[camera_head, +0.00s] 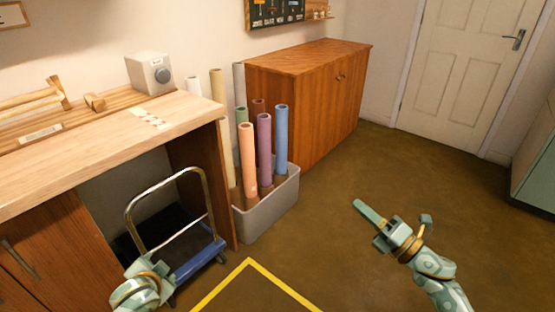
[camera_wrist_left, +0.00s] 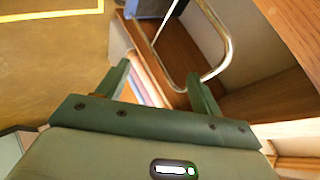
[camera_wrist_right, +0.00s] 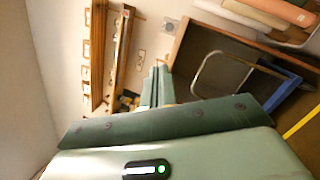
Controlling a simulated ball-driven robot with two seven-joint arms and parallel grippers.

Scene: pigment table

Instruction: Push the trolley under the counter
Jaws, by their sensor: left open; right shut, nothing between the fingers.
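The trolley (camera_head: 203,257) has a blue deck edge and a bent metal handle (camera_head: 128,205). It stands at the opening under the wooden counter (camera_head: 95,155), with its blue edge at the front of the opening. The handle also shows in the left wrist view (camera_wrist_left: 226,50) and in the right wrist view (camera_wrist_right: 193,82). My left gripper (camera_head: 145,275) is low at the left, in front of the trolley; in its wrist view it is open and empty, with the handle beyond its fingers. My right gripper (camera_head: 366,210) is shut and empty over open floor, well right of the trolley.
A grey bin (camera_head: 270,215) of coloured rolls stands right of the counter, beside a wooden cabinet (camera_head: 300,110). Yellow floor tape (camera_head: 222,285) lies in front of the trolley. The floor at the right, toward the white door (camera_head: 460,65), is clear.

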